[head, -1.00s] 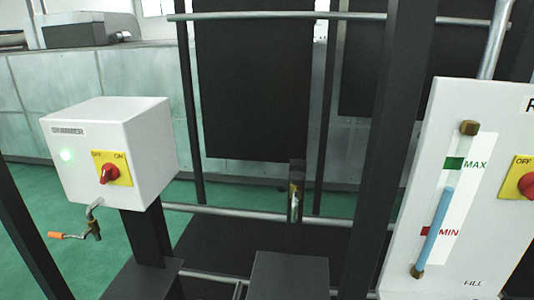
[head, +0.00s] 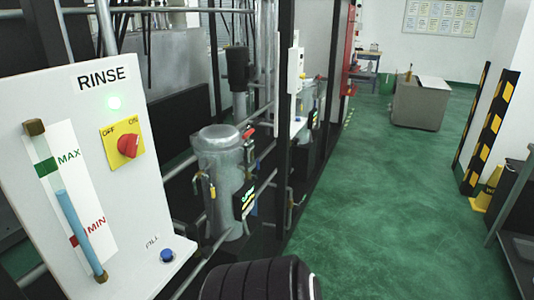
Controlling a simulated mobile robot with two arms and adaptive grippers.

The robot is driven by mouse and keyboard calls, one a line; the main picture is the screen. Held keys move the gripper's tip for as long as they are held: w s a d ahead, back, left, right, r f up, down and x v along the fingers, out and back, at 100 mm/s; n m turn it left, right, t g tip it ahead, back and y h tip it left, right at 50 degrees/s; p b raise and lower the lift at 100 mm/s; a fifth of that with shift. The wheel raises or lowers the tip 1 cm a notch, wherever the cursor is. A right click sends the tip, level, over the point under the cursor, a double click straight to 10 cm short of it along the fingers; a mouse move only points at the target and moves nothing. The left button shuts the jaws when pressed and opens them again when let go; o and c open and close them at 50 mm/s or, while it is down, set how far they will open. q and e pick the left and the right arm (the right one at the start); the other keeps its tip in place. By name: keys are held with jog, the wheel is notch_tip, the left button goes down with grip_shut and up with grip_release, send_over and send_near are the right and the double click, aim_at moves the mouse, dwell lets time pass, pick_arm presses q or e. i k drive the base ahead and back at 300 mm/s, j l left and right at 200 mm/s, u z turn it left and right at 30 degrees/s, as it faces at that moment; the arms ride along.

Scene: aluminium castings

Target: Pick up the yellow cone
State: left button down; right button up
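The yellow cone (head: 483,199) stands on the green floor at the far right of the head view, close to the wall. Part of it is hidden behind a dark bench at the right edge. It looks upright, with a bit of dark lettering near its right side. Neither of my grippers shows in the head view.
A white RINSE panel (head: 95,165) and a metal tank (head: 222,170) line the left side. Black-and-yellow striped posts (head: 490,130) stand behind the cone. A dark bench (head: 512,215) is at the right edge. A grey bin (head: 419,103) stands farther back. Green floor (head: 385,210) between is clear.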

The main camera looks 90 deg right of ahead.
aim_at(479, 205)
jog(key=z, duration=4.4)
jog(key=i+j+u, duration=0.1)
jog(key=i+u, duration=0.35)
jog(key=i, duration=4.55)
